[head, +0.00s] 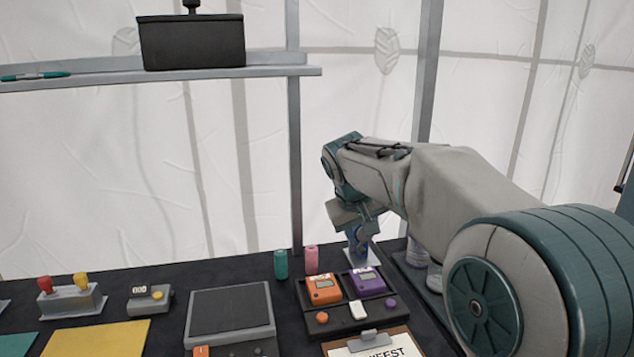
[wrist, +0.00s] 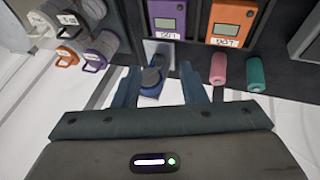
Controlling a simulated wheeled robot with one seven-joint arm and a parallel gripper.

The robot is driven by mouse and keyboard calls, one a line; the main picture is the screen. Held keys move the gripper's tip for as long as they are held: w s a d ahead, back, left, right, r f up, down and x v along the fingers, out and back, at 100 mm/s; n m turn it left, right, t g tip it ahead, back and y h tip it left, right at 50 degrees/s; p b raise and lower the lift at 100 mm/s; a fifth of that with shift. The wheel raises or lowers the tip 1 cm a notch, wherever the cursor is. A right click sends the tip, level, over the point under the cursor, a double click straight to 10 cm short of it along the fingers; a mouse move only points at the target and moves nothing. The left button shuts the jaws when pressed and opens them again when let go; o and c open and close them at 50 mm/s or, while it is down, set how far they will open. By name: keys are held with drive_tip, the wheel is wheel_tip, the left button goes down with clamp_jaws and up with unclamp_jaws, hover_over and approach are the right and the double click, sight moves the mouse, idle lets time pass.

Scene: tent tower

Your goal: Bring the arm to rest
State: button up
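My arm reaches in from the right in the head view, bent down at the wrist. My gripper (head: 358,238) hangs over the back edge of the dark table, behind the purple device. In the wrist view my gripper (wrist: 160,76) has its two blue-grey fingers spread apart. A small blue object with a dark round top (wrist: 151,80) shows between them, with gaps on both sides. It seems to stand by a white plate (wrist: 158,52); whether it touches the plate I cannot tell.
An orange device (head: 323,289) and a purple device (head: 368,282) sit in a dark holder. Several labelled mugs (wrist: 98,52) crowd one side. A clipboard (head: 370,344) lies in front. A black box (head: 191,42) sits on the shelf.

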drive_tip(key=s+d+f+m+g+y+p, duration=0.1)
drive_tip(key=s+f+p, duration=0.1)
drive_tip(key=s, duration=1.1)
drive_tip(key=s+d+f+m+y+p, duration=0.1)
drive_tip(key=s+f+m+p, duration=0.1)
drive_tip(key=s, duration=1.2)
wheel_tip(320, 180, down, 2)
drive_tip(key=shift+s+d+f+g+y+p, duration=0.2)
drive_tip(key=shift+s+d+g+y+p, duration=0.1)
drive_tip(key=shift+d+g+p, duration=0.15)
drive_tip(key=shift+a, duration=0.1)
